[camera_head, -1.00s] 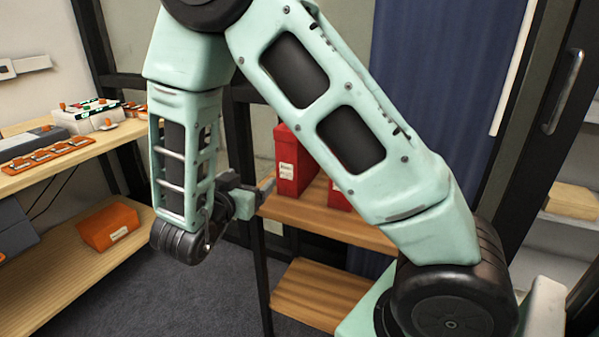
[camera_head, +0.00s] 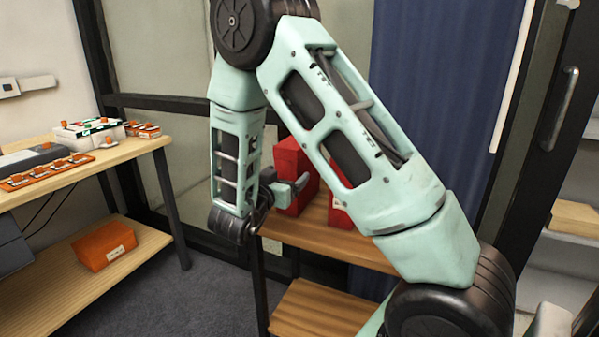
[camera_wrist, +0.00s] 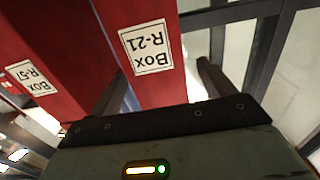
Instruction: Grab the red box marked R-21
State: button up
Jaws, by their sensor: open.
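The red box marked R-21 (camera_wrist: 145,50) fills the upper middle of the wrist view, its white label upside down. My gripper (camera_wrist: 162,68) is open, with one finger on either side of the box's lower part in that picture; I cannot tell whether they touch it. In the head view, my gripper (camera_head: 297,185) is in front of the left red box, which matches R-21 (camera_head: 290,155), standing on a wooden shelf. My gripper covers its label there.
Another red box, marked R-57 (camera_wrist: 50,70), stands close beside R-21; it is partly hidden behind my arm in the head view (camera_head: 340,212). The wooden shelf (camera_head: 315,235) has a lower board (camera_head: 315,308). An orange box (camera_head: 103,246) lies on the left table's lower shelf.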

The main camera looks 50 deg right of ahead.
jog(key=x, duration=0.5)
jog(key=shift+s, duration=0.1)
jog(key=shift+r, duration=0.1)
jog(key=c, duration=1.4)
